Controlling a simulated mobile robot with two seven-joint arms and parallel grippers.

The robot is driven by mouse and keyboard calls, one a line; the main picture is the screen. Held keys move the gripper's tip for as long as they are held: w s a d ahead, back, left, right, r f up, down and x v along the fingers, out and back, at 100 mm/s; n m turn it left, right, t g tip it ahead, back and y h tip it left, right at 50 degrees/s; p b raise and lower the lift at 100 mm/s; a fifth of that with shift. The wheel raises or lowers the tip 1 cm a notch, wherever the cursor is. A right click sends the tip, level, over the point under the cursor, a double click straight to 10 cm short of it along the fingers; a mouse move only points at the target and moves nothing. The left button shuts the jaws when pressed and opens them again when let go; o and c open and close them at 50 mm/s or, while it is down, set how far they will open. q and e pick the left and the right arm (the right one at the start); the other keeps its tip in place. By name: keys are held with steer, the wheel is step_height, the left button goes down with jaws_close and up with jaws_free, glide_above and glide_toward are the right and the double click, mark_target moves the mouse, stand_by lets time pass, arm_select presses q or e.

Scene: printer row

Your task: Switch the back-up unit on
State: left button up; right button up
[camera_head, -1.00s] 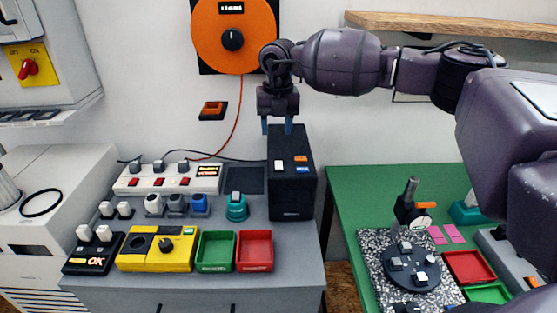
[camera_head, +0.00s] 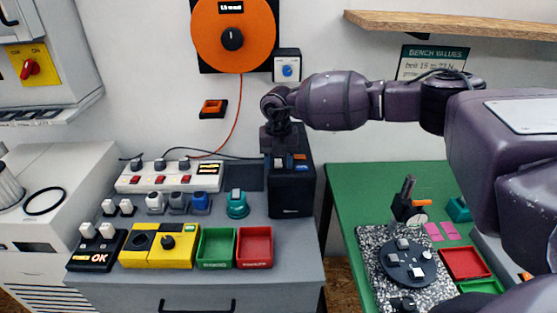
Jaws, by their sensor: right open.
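The back-up unit appears to be the black box (camera_head: 291,199) at the right end of the grey bench. Its top carries a white switch (camera_head: 278,163) and an orange switch (camera_head: 300,157). My right gripper (camera_head: 279,161) points down over the box top. Whether the fingers touch the box I cannot tell. The gripper and wrist cover the rear of the box top. My left gripper is not in view.
A white power strip (camera_head: 167,178) with red switches lies left of the box. A teal device (camera_head: 237,205) stands beside it, with green (camera_head: 216,248) and red (camera_head: 254,248) trays in front.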

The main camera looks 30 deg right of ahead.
steer(key=shift+f, duration=0.25)
jaws_close()
steer(key=shift+w+d+r+g+y, duration=0.2)
steer(key=shift+g+y, duration=0.25)
steer(key=shift+g, duration=0.45)
steer(key=shift+w+r+g+y, duration=0.1)
steer(key=shift+w+g+y, duration=0.25)
steer(key=shift+g, duration=0.55)
steer(key=shift+s, duration=0.1)
jaws_free()
